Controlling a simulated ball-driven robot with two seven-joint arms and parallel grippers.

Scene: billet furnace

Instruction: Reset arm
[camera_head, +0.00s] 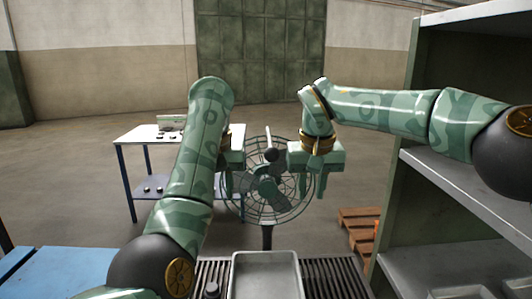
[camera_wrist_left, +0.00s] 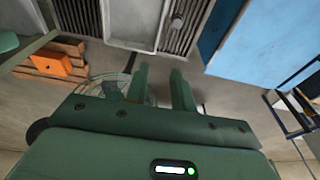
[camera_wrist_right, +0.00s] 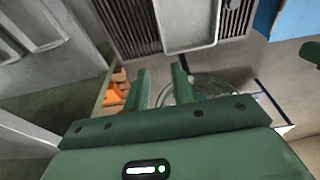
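My left gripper (camera_head: 234,184) hangs fingers down at the middle of the head view, left of the fan's hub. In the left wrist view its two fingers (camera_wrist_left: 160,85) stand apart with nothing between them. My right gripper (camera_head: 308,185) hangs at about the same height to the right, also fingers down. In the right wrist view its fingers (camera_wrist_right: 161,85) are apart and empty. Both arms are raised in front of me, and the grippers do not touch each other or anything else.
A grey tray (camera_head: 234,278) sits on a slatted surface (camera_head: 335,280) in front of me. A caged fan (camera_head: 268,212) stands behind it. A shelf unit (camera_head: 397,200) is close on the right. A blue surface (camera_head: 60,275) is at left, a white-topped table (camera_head: 140,133) behind, a wooden pallet (camera_head: 358,222) right.

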